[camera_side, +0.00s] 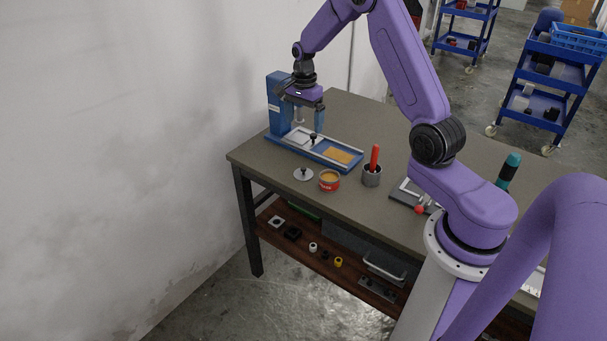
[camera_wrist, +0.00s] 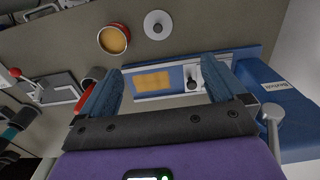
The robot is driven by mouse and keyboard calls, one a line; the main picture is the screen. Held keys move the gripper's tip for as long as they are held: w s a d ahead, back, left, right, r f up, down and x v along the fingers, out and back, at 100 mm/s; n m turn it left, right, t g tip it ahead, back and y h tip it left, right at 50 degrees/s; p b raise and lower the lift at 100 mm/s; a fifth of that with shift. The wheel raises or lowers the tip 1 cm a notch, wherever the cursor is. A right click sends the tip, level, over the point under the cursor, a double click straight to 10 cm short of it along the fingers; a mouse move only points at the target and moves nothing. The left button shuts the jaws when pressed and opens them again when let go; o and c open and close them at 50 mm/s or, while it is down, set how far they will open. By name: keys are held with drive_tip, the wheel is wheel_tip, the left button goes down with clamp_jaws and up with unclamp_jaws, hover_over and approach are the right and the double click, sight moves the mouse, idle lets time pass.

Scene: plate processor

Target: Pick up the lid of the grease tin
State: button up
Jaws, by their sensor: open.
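The lid (camera_side: 303,174) is a pale grey disc with a dark knob, lying flat on the table near its front left edge. It also shows in the wrist view (camera_wrist: 158,20), at the top centre. The grease tin (camera_side: 329,181) is red and stands uncovered beside the lid, with orange-tan grease inside; in the wrist view the tin (camera_wrist: 113,39) is left of the lid. My gripper (camera_side: 310,117) is open and empty, above the blue plate processor and behind the lid. In the wrist view its two blue fingers (camera_wrist: 164,70) are wide apart, with nothing between them.
The blue plate processor (camera_side: 276,103) has an upright column and a long bed with a tan plate and a knobbed plate. A grey cup (camera_side: 372,177) with a red-handled tool stands right of the tin. A red-knobbed fixture (camera_side: 408,193) lies farther right.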

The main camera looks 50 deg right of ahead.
hover_over(304, 168)
drive_tip(key=f, duration=1.2)
drive_tip(key=shift+w+d+f, duration=0.1)
drive_tip(key=shift+w+d, duration=0.1)
drive_tip(key=shift+d, duration=0.05)
drive_tip(key=shift+s+a+f, duration=0.1)
drive_tip(key=shift+a+f, duration=0.05)
drive_tip(key=shift+f, duration=1.2)
drive_tip(key=shift+s+a+f, duration=0.1)
drive_tip(key=shift+a+f, duration=0.05)
drive_tip(key=shift+f, duration=1.15)
drive_tip(key=c, duration=1.1)
